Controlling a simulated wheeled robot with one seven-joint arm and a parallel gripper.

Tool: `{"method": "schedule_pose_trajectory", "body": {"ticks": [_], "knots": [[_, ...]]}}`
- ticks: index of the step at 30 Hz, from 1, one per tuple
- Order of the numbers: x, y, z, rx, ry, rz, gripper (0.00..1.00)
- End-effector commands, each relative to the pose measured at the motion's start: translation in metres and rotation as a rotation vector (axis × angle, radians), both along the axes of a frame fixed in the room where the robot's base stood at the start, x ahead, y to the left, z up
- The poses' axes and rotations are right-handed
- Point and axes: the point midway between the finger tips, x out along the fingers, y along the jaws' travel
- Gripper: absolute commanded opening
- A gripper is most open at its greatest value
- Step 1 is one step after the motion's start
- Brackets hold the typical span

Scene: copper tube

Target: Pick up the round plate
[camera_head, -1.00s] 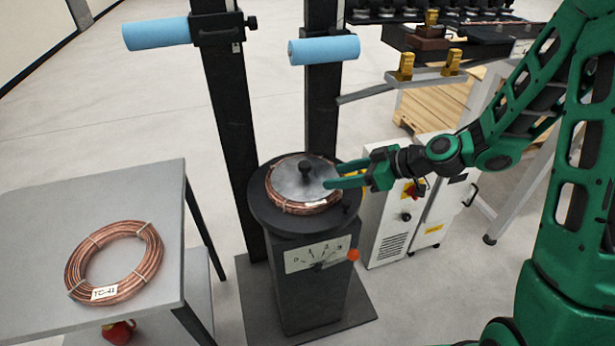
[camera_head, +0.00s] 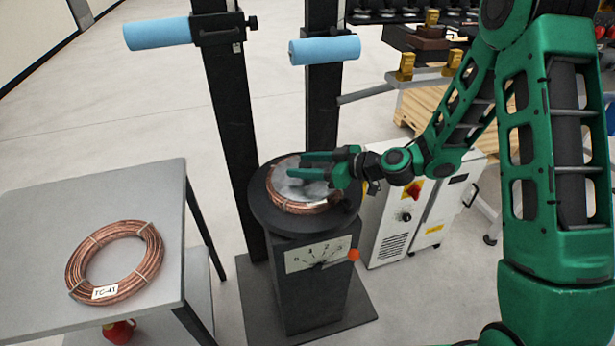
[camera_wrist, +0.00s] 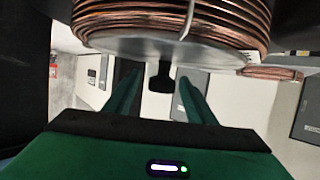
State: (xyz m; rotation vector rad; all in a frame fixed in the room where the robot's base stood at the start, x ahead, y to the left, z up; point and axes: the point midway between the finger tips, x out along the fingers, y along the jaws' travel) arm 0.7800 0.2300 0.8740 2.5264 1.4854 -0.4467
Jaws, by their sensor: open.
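The round grey plate (camera_head: 283,180) lies on top of a copper coil (camera_head: 288,207) on the black round stand; my gripper hides part of it. In the wrist view, which looks upside down, the plate (camera_wrist: 205,54) shows nearly edge-on against the coil (camera_wrist: 190,20). Its black knob (camera_wrist: 161,77) appears between my two green fingers. My gripper (camera_head: 304,165) is open over the plate, with the fingers pointing left. In the wrist view my gripper (camera_wrist: 157,85) has a finger on each side of the knob, with visible gaps. Contact cannot be told.
The stand (camera_head: 264,218) has a dial and an orange-tipped lever (camera_head: 353,255) in front. Two dark posts with blue rollers (camera_head: 325,50) rise behind it. A grey table (camera_head: 50,215) at left holds another tagged copper coil (camera_head: 78,258). A white cabinet (camera_head: 385,235) stands right.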

Motion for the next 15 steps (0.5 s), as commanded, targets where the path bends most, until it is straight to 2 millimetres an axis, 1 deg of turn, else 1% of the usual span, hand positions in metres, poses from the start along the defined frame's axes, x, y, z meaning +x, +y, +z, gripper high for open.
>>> {"method": "schedule_pose_trajectory", "body": {"ticks": [1,3,7,10,15], "knots": [[0.003,0.008,-0.004,0.000,0.001,0.005,0.50],[0.008,0.016,-0.008,0.000,0.000,0.004,0.50],[0.015,0.027,-0.013,-0.001,0.001,0.003,0.50],[0.017,0.030,-0.014,-0.001,0.000,0.002,0.50],[0.017,0.030,-0.014,0.000,0.002,0.001,0.50]]}}
